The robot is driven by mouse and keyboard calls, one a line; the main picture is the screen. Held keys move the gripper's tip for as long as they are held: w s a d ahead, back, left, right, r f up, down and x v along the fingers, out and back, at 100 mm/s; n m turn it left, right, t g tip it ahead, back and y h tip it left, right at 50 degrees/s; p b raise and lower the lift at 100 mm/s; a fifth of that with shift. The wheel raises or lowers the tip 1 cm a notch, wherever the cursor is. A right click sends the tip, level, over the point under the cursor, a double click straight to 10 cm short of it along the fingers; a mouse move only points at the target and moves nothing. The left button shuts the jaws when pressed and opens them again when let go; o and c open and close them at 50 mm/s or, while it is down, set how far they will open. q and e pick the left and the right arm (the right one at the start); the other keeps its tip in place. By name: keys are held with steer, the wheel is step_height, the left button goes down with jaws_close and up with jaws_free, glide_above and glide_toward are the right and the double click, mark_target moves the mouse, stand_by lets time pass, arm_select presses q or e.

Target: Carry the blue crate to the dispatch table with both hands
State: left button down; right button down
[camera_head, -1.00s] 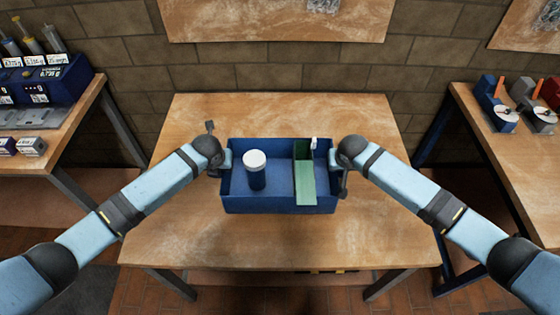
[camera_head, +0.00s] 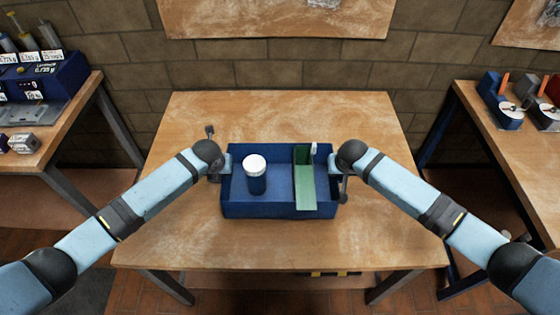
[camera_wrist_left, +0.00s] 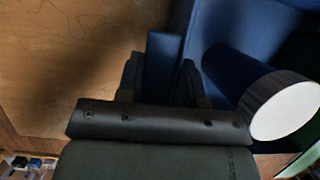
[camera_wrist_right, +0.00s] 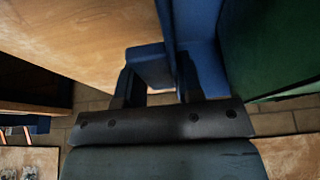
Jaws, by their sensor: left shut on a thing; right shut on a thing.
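The blue crate (camera_head: 280,210) is level in front of me over the middle of a wooden table (camera_head: 200,240); I cannot tell if its base touches the wood. A blue jar with a white lid (camera_head: 256,175) stands in its left part, and a green panel (camera_head: 305,188) and a small white-tipped item (camera_head: 314,149) are at its right. My left gripper (camera_head: 224,164) is shut on the crate's left side; the left wrist view shows its fingers (camera_wrist_left: 160,80) around a blue tab. My right gripper (camera_head: 335,164) is shut on the right side, its fingers (camera_wrist_right: 155,85) around another blue tab.
A side table at left (camera_head: 60,140) holds a blue rack and small boxes. A side table at right (camera_head: 510,170) holds blue and red devices. A brick wall (camera_head: 290,75) stands behind. The wood around the crate is clear.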

arm_select(q)
steer(key=shift+f, duration=0.4)
arm_select(e)
steer(key=shift+f, duration=0.4)
arm_select(q)
steer(key=c, duration=0.8)
jaws_free()
arm_select(e)
steer(key=c, duration=0.8)
jaws_free()
arm_select(q)
steer(key=shift+r, duration=0.1)
arm_select(e)
steer(key=shift+r, duration=0.1)
arm_select(q)
steer(key=v, duration=1.2)
steer(key=shift+s, duration=0.1)
arm_select(e)
steer(key=v, duration=1.2)
steer(key=shift+s, duration=0.1)
